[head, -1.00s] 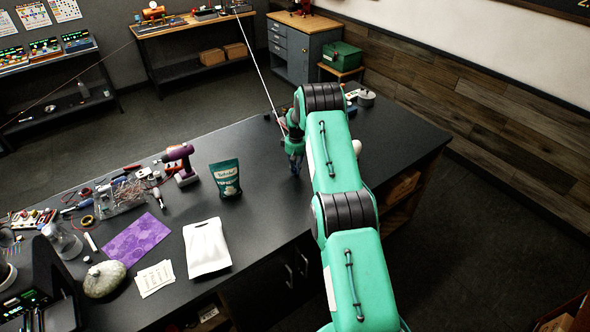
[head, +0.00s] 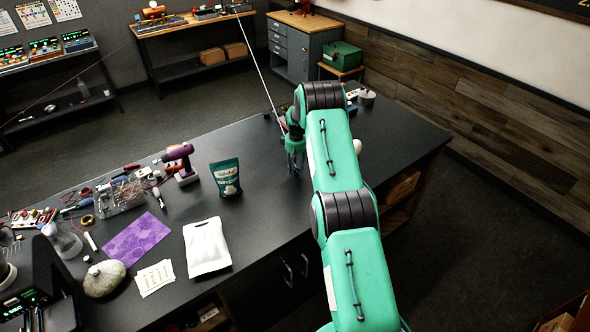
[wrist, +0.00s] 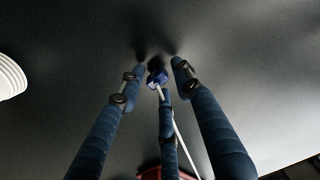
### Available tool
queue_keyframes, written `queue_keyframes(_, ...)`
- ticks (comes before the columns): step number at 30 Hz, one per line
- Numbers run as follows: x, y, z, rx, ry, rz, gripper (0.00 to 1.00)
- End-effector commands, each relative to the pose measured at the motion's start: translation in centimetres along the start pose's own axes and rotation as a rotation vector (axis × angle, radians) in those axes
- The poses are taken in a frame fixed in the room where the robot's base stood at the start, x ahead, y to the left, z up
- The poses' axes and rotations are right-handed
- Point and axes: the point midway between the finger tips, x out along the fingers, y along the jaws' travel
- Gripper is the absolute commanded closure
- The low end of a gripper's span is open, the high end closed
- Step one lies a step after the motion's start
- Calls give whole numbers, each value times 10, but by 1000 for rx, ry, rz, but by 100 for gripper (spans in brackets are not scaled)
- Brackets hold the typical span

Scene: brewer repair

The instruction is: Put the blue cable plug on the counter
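The blue cable plug (wrist: 157,76) is a small dark blue block with a thin white cable, seen between the fingers in the wrist view. It is at or very close to the dark counter (head: 262,215). My gripper (head: 295,168) is low over the counter's middle in the head view. In the wrist view my gripper (wrist: 160,70) has its two side fingers spread, with gaps beside the plug. The third finger is just behind the plug, and I cannot tell whether it touches. The plug is too small to make out in the head view.
A teal pouch (head: 225,177), a white bag (head: 206,247) and a purple drill (head: 180,163) stand or lie left of my gripper. A ribbed white object (wrist: 10,77) is at the left of the wrist view. Bare counter surrounds the plug.

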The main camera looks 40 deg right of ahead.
Motion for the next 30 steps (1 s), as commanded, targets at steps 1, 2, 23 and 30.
queue_keyframes(1, -4, 0, 0, 0, 1, 1, 66)
queue_keyframes(2, -7, 0, 0, 0, 1, 1, 66)
queue_keyframes(23, -97, 0, 0, 0, 0, 0, 66)
queue_keyframes(30, -112, 0, 0, 0, 0, 0, 66)
